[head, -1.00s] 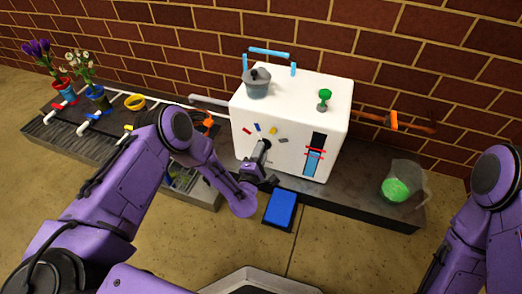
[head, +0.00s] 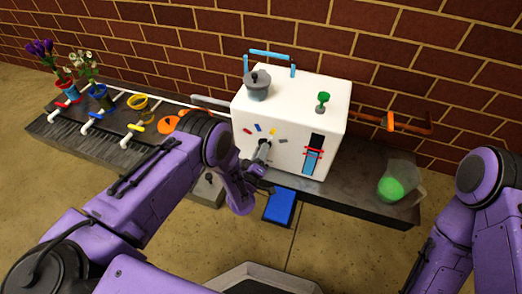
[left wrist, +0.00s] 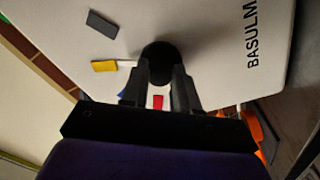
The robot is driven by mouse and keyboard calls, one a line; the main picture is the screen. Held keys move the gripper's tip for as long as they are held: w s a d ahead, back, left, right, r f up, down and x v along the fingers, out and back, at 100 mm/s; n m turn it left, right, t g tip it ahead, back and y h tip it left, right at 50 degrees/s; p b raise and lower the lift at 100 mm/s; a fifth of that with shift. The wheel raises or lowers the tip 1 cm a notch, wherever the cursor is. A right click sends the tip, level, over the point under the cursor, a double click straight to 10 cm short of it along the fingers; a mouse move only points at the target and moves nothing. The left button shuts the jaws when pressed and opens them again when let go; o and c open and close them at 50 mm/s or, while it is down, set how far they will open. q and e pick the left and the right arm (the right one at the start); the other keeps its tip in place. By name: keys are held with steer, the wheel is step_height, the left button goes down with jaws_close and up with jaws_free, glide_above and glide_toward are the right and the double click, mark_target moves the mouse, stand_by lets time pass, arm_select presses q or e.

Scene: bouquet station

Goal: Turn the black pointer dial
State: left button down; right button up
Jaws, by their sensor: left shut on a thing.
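The black pointer dial (left wrist: 158,58) is on the white front of the machine (head: 290,117); in the head view it shows as a dark knob (head: 263,149). My left gripper (left wrist: 160,82) is shut on the dial, one finger on each side. In the head view the left gripper (head: 258,172) is partly hidden by my wrist. Red, blue, yellow and grey marks sit around the dial. In the left wrist view a thin pale line runs from the dial toward the yellow mark (left wrist: 104,66). My right gripper is out of view.
A grey pot (head: 257,86) and green knob (head: 323,101) are on top of the machine. A blue pad (head: 280,207) lies below it. A jug of green liquid (head: 394,184) stands right. An orange handle (head: 391,121) sticks out right.

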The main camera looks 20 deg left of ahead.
arm_select(q)
steer(key=shift+s+m+h+p, duration=0.1)
steer(key=shift+m+h+p, duration=0.35)
steer(key=shift+m, duration=2.85)
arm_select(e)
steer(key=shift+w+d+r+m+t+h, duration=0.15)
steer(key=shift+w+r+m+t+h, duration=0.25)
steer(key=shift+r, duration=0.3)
arm_select(q)
steer(key=c, duration=0.8)
jaws_free()
steer(key=shift+c, duration=0.2)
steer(key=s+p, duration=0.3)
steer(key=s, duration=0.7)
steer(key=shift+s+a+f+p, duration=0.25)
steer(key=shift+a+p, duration=0.1)
steer(key=shift+p, duration=0.05)
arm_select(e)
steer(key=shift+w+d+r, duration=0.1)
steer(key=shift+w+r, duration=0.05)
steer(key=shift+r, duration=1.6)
